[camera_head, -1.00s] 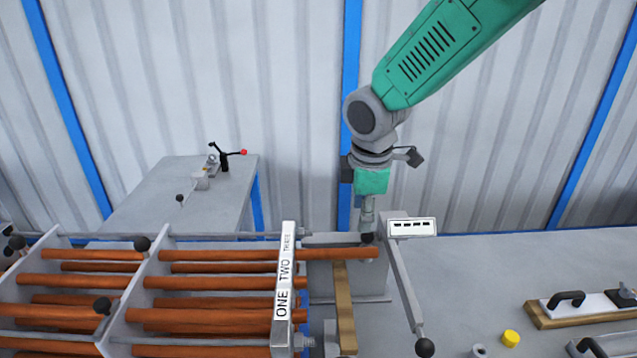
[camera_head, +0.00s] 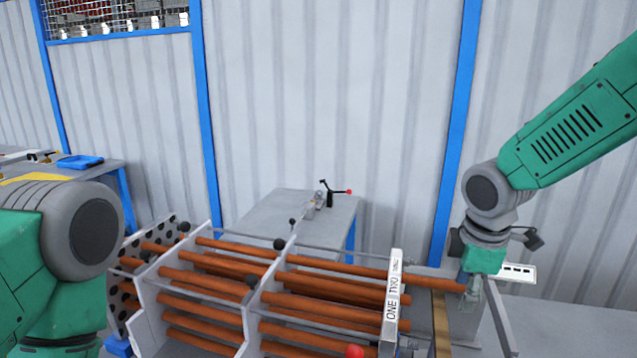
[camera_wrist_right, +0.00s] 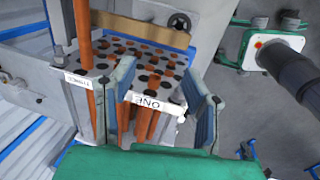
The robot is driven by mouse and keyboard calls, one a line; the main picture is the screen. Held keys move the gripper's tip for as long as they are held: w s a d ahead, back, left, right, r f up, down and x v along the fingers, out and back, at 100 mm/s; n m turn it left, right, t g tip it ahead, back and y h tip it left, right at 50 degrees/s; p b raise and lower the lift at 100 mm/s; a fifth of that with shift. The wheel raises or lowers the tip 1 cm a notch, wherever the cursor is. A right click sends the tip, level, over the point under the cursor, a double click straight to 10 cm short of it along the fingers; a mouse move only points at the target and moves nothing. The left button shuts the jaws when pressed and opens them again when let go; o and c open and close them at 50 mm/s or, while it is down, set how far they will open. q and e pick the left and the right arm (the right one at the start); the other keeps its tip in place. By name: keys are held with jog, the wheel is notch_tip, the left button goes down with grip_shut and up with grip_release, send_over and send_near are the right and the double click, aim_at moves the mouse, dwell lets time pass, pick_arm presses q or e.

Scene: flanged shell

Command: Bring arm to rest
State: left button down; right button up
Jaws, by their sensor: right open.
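My right arm comes in from the upper right in the head view. Its gripper (camera_head: 474,296) points down by the right end of the top orange tube (camera_head: 440,283). In the right wrist view the two fingers of the right gripper (camera_wrist_right: 165,95) stand apart with no part held between them. Beyond them is the end of the tube rack, with the label plate (camera_wrist_right: 150,103) and several orange tubes. My left arm shows at the left edge of the head view; its gripper is out of the picture.
The rack (camera_head: 245,310) of orange tubes with grey dividers and black knobs fills the lower middle. A grey table (camera_head: 262,220) with a clamp (camera_head: 328,197) stands behind it. A blue tray (camera_head: 80,161) lies on a table at far left. The wall behind is corrugated.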

jog(key=s+f+m+g+y, duration=0.1)
jog(key=s+f+m, duration=0.3)
jog(key=s+f, duration=0.55)
jog(key=s+f+m+g+y, duration=0.1)
jog(key=s+f+m, duration=0.45)
jog(key=f, duration=0.75)
jog(key=s+d+f+m, duration=0.2)
jog(key=s+f, duration=0.1)
jog(key=s, duration=0.4)
jog(key=s+d+f+m+h+b, duration=0.1)
jog(key=s+d+f+m, duration=0.15)
jog(key=s, duration=0.35)
jog(key=s+d+f+m, duration=0.1)
jog(key=s+f, duration=0.2)
jog(key=s, duration=0.4)
pick_arm(q)
notch_tip(320, 180, down, 14)
jog(key=b, duration=1.3)
jog(key=shift+s+d+b, duration=0.2)
jog(key=shift+d+b, duration=0.15)
jog(key=shift+d, duration=0.1)
pick_arm(e)
notch_tip(320, 180, down, 13)
jog(key=w+a, duration=0.1)
jog(key=w, duration=0.1)
jog(key=shift+w+a+n+t, duration=0.15)
jog(key=shift+w+n+t, duration=0.15)
jog(key=shift+n, duration=0.1)
